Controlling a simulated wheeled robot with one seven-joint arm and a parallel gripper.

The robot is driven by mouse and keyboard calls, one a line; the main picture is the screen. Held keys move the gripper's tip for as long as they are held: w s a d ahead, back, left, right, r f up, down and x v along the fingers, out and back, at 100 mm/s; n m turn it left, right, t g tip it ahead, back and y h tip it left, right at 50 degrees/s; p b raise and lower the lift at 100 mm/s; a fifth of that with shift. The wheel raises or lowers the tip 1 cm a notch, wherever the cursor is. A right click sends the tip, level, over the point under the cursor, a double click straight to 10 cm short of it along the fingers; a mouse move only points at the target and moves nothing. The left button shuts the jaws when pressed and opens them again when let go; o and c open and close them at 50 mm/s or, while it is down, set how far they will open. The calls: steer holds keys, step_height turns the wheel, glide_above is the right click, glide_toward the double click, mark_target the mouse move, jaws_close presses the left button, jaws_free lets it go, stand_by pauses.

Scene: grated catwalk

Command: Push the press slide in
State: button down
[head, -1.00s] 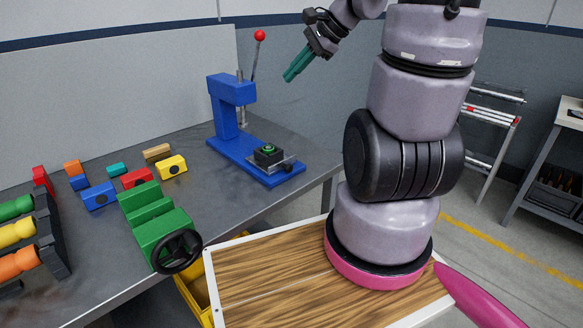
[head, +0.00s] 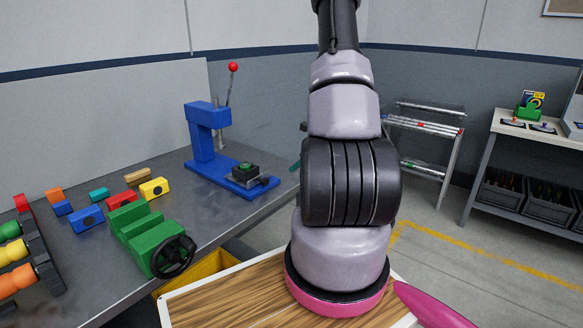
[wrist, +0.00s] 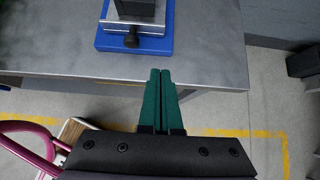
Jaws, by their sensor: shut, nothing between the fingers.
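The blue press (head: 210,135) with its red-knobbed lever stands at the bench's right end. On its base sits the slide, a metal plate carrying a black block (head: 243,173) with a green round part on top. In the wrist view, the slide's metal plate (wrist: 113,22) and a dark knob (wrist: 131,41) at its near edge show at the top, over the blue base. My gripper (wrist: 160,72) has its green fingers closed together, empty, below and right of the knob, apart from it. In the head view my arm hides most of the gripper; a bit of green shows beside the arm.
The grey bench (head: 110,265) also holds a green vise (head: 145,235) with a black handwheel and several coloured blocks. A rack (head: 425,130) and a side table (head: 545,135) stand at the right. The floor before the press end is clear.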

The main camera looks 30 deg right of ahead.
mark_target(270, 176)
steer(key=x, duration=0.7)
steer(key=shift+w+f, duration=0.15)
steer(key=shift+w, duration=0.05)
steer(key=shift+w+a, duration=0.25)
steer(key=shift+w, duration=0.35)
steer(key=shift+w+a, duration=0.25)
steer(key=shift+w, duration=0.35)
steer(key=shift+w+a, duration=0.2)
steer(key=shift+w, duration=0.45)
steer(key=shift+w, duration=0.1)
steer(key=w+a, duration=0.1)
steer(key=w, duration=0.3)
steer(key=w+a, duration=0.2)
steer(key=w, duration=0.2)
steer(key=w+a, duration=0.1)
steer(key=w, duration=0.3)
steer(key=shift+w+a, duration=0.25)
steer(key=shift+a, duration=0.05)
steer(key=shift+w+a+r, duration=0.15)
steer(key=shift+w+r, duration=0.1)
steer(key=shift+w, duration=0.15)
steer(key=shift+a, duration=0.1)
